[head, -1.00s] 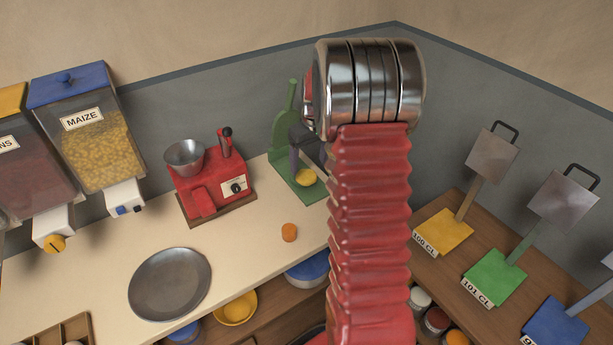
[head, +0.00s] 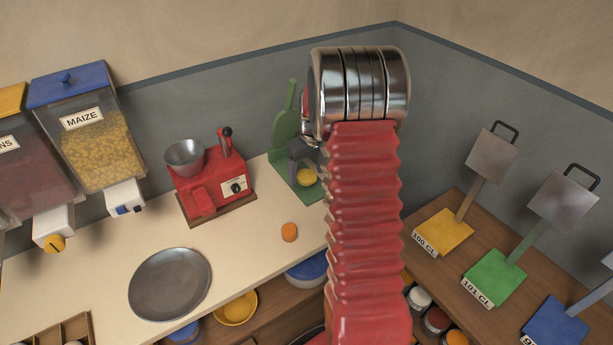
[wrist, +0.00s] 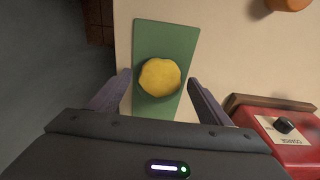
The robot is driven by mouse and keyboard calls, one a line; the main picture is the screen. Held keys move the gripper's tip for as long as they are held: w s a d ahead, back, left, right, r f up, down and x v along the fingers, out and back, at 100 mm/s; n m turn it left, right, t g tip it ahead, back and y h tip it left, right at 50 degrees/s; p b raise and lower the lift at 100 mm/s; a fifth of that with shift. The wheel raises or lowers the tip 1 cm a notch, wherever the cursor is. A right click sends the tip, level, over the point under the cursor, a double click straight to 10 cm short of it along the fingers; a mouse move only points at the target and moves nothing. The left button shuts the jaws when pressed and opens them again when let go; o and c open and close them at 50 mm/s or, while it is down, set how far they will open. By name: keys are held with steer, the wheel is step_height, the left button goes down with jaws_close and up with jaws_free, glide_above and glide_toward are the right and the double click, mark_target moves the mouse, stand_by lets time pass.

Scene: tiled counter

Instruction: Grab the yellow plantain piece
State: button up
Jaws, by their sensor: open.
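The yellow plantain piece (wrist: 160,77) is a rounded lump on the green board (wrist: 165,35). It also shows in the head view (head: 306,177), at the foot of the upright green stand, partly hidden by my arm. My gripper (wrist: 158,80) is open in the wrist view, with one dark finger to each side of the piece and gaps between. The fingers do not appear to touch it. In the head view my gripper (head: 303,160) is mostly hidden behind the arm, just above and beside the piece.
A red machine (head: 213,185) with a metal bowl stands left of the green board. An orange piece (head: 289,232) lies on the counter in front. A grey plate (head: 170,284) lies further left. The grey wall (head: 250,115) is close behind the board.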

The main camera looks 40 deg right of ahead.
mark_target(307, 176)
steer(key=shift+c, duration=0.5)
steer(key=c, duration=1.1)
steer(key=shift+r, duration=0.1)
step_height(307, 176, up, 10)
steer(key=shift+f, duration=0.1)
stand_by(0.4)
